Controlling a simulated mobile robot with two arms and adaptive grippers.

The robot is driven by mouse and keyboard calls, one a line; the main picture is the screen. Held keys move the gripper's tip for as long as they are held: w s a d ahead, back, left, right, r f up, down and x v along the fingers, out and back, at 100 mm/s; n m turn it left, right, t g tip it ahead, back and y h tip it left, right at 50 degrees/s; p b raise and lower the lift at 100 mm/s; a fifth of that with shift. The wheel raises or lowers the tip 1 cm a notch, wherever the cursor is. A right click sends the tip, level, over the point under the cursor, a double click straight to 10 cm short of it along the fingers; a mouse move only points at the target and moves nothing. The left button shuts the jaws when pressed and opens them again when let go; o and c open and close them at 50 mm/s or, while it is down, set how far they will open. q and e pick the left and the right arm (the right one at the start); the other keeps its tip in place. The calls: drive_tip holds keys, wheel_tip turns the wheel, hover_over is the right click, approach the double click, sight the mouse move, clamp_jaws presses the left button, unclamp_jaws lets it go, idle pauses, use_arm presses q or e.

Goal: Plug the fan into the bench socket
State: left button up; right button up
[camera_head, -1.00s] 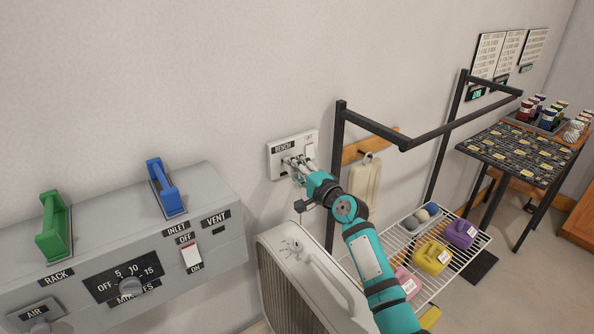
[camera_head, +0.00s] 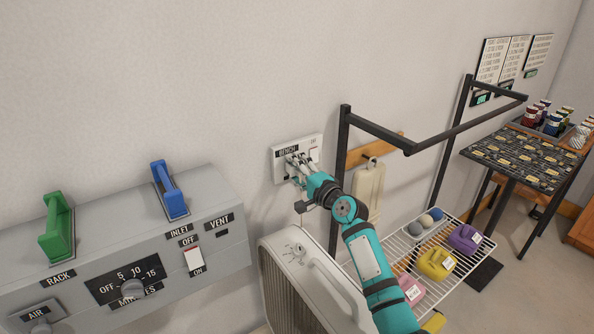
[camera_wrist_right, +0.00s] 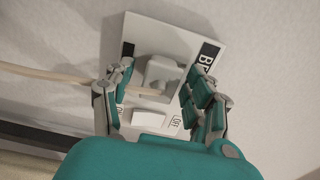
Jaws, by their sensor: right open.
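The white socket plate marked BENCH (camera_head: 282,170) is on the wall, and it also shows in the right wrist view (camera_wrist_right: 195,50). A pale plug (camera_wrist_right: 162,74) sits against the plate in the wrist view. I cannot tell how deep it is in. A pale cord (camera_wrist_right: 50,76) runs from near the plug to the left. My right gripper (camera_head: 295,165) is at the plate, its fingers open on either side of the plug (camera_wrist_right: 163,92), with gaps visible. The white fan (camera_head: 300,255) stands below, partly behind my right arm. My left gripper is not in view.
A grey control panel (camera_head: 120,235) with green and blue handles is at the left. A black frame (camera_head: 375,125) and a wire rack (camera_head: 430,290) with coloured containers are right of my arm. A wooden rail (camera_head: 385,148) holds a hanging pale item (camera_head: 369,185).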

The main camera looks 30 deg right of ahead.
drive_tip(key=shift+s, duration=0.1)
drive_tip(key=s+d, duration=0.1)
drive_tip(key=s, duration=1)
drive_tip(key=shift+s+d, duration=0.3)
drive_tip(key=shift+s, duration=0.05)
